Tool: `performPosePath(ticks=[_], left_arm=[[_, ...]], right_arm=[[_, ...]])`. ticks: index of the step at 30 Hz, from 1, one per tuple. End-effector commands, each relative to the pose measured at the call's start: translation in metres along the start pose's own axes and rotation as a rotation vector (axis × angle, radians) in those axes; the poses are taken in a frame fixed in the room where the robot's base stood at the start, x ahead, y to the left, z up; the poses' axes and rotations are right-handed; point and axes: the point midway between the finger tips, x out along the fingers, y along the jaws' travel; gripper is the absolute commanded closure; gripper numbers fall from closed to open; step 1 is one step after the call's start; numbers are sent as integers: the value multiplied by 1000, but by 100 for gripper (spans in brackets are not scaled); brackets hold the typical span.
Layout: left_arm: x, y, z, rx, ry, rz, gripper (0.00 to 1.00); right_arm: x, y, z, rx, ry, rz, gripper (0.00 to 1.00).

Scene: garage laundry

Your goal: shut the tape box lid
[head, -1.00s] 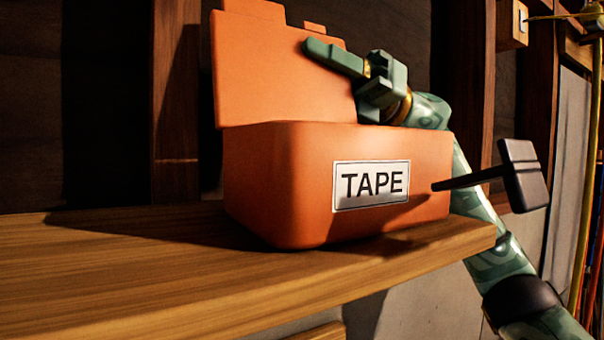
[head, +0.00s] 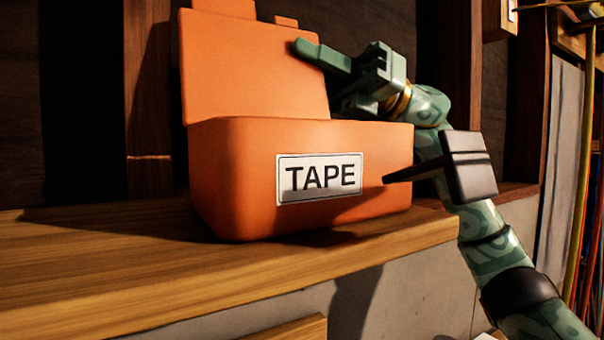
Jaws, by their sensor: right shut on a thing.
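The orange tape box (head: 235,180) stands on a wooden shelf, its white TAPE label (head: 319,178) facing me. Its orange lid (head: 245,75) is open and stands up at the back left of the box. My right gripper (head: 320,56) is at the lid's upper right edge, shut on the lid, with one green finger lying across the lid's face. The other finger's contact is hidden. The inside of the box is hidden behind its front wall. My left gripper is out of view.
The wooden shelf (head: 110,265) is clear to the left. A wooden post (head: 148,100) and dark wall stand behind. Poles (head: 575,170) stand at the far right.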

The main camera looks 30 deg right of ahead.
Motion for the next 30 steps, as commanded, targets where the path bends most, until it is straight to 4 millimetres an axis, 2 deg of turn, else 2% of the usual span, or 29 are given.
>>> performPosePath(ticks=[5,30], left_arm=[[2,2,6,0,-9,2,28],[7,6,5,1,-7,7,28]], right_arm=[[0,8,-1,-84,1,28,98],[-1,36,-6,-410,1,129,98]])
